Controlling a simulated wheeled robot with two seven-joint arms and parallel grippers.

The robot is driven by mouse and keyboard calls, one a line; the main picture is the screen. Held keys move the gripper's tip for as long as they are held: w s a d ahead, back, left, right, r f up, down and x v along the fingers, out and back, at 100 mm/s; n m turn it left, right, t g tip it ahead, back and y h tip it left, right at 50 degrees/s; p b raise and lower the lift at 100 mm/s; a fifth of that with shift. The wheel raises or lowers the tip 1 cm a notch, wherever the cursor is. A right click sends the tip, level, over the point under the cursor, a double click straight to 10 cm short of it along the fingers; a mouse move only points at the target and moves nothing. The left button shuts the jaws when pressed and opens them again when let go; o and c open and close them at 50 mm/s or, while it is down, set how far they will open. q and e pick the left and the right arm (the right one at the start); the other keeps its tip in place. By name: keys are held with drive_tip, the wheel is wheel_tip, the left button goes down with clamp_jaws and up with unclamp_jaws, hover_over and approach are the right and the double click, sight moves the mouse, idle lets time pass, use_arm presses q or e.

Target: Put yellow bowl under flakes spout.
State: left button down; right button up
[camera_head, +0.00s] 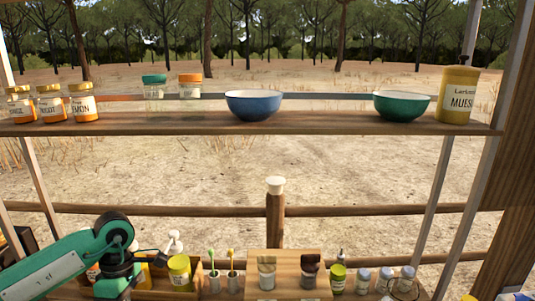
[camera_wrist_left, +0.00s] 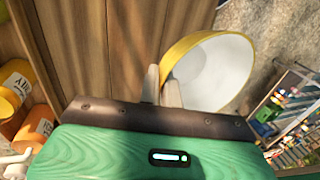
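The yellow bowl (camera_wrist_left: 225,65), with a white inside, shows in the left wrist view, tipped so its opening faces the camera. My left gripper (camera_wrist_left: 161,80) is shut on the bowl's rim, one finger on each side of the wall. In the head view my left arm comes in from the lower left. Its gripper and the yellow bowl do not show there. I cannot make out a flakes spout in either view. My right gripper is in neither view.
A wooden shelf (camera_head: 330,126) carries a blue bowl (camera_head: 253,105), a green bowl (camera_head: 402,106), several jars and a muesli container (camera_head: 459,95). Below are a yellow cup (camera_head: 180,270), toothbrush holders and small jars. Orange containers (camera_wrist_left: 14,84) stand beside wooden boards in the wrist view.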

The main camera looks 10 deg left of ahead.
use_arm(q)
drive_tip(key=d+f+m+t+y, duration=0.1)
drive_tip(key=d+f+m, duration=0.2)
drive_tip(key=d+m, duration=0.4)
drive_tip(key=s+d+f+m+t+y, duration=0.1)
drive_tip(key=d+f+m+t+y, duration=0.1)
drive_tip(key=d+m, duration=0.5)
drive_tip(key=f+m, duration=0.1)
drive_tip(key=m, duration=0.4)
drive_tip(key=shift+s+d+y, duration=0.15)
drive_tip(key=shift+d+y, duration=0.05)
drive_tip(key=shift+y, duration=0.1)
drive_tip(key=shift+r, duration=0.1)
